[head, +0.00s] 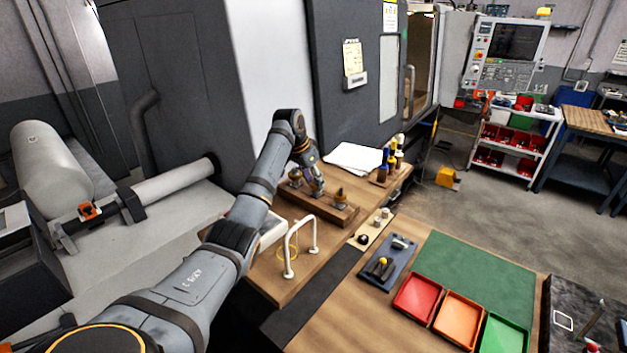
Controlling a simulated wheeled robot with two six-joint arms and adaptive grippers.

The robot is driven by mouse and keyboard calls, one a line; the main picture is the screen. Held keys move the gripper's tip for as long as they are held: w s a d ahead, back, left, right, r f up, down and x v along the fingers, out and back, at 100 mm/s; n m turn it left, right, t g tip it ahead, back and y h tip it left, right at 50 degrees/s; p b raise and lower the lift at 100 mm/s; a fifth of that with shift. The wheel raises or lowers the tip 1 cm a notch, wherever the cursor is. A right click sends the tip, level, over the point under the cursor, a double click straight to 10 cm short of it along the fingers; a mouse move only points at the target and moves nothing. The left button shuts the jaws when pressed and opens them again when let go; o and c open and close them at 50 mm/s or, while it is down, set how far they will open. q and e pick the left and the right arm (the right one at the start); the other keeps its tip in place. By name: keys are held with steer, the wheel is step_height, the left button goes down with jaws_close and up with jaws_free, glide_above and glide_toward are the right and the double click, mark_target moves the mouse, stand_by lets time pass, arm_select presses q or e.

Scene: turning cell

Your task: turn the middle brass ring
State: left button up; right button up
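A wooden block (346,214) on the wooden bench carries brass-coloured pieces in a row. The left one (295,178) and the right one (340,197) show on either side of my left gripper. My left gripper (317,190) points down at the middle of the row, between these two. The middle brass ring is mostly hidden behind the fingers. I cannot tell whether the fingers touch it or are closed around it. My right gripper is out of view.
A white arched handle (315,246) stands in front of the block. White papers (354,158) and a rack of coloured-handled tools (387,172) lie behind it. Red (418,298), orange (459,317) and green (504,334) trays sit by a green mat (478,273).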

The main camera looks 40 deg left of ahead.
arm_select(q)
steer(key=o, duration=0.5)
steer(key=shift+c, duration=0.2)
steer(key=shift+s+r, duration=0.1)
steer(key=shift+r, duration=0.1)
steer(key=v, duration=1.1)
steer(key=shift+s+r, duration=0.25)
steer(key=shift+r, duration=0.05)
